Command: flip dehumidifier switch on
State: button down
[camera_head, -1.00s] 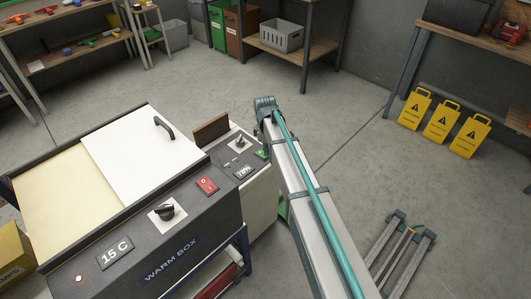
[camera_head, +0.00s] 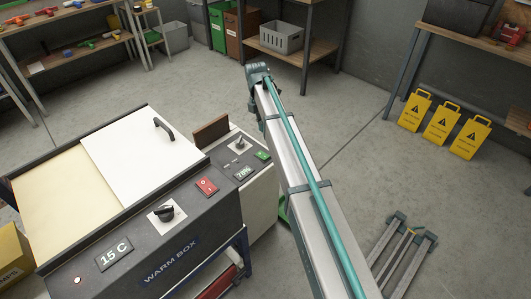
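A pale cabinet with a dark sloped panel (camera_head: 225,162) stands beside the right end of the warm box in the head view; it is probably the dehumidifier, but I can read no name on it. Its panel carries a small display reading about 78% (camera_head: 243,173), a green switch (camera_head: 263,156) and a small dark control on a light plate (camera_head: 240,143). The switch position is too small to tell. My arm reaches up the picture just right of this cabinet, apart from the panel in the picture. My gripper does not show.
The warm box (camera_head: 172,262) has a 15 C display (camera_head: 114,254), a dark knob (camera_head: 164,212) and a red switch (camera_head: 206,187). Yellow floor signs (camera_head: 441,123) stand at the right. A grey crate (camera_head: 281,37) sits on a shelf. Floor behind my arm is open.

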aim_at(266, 157)
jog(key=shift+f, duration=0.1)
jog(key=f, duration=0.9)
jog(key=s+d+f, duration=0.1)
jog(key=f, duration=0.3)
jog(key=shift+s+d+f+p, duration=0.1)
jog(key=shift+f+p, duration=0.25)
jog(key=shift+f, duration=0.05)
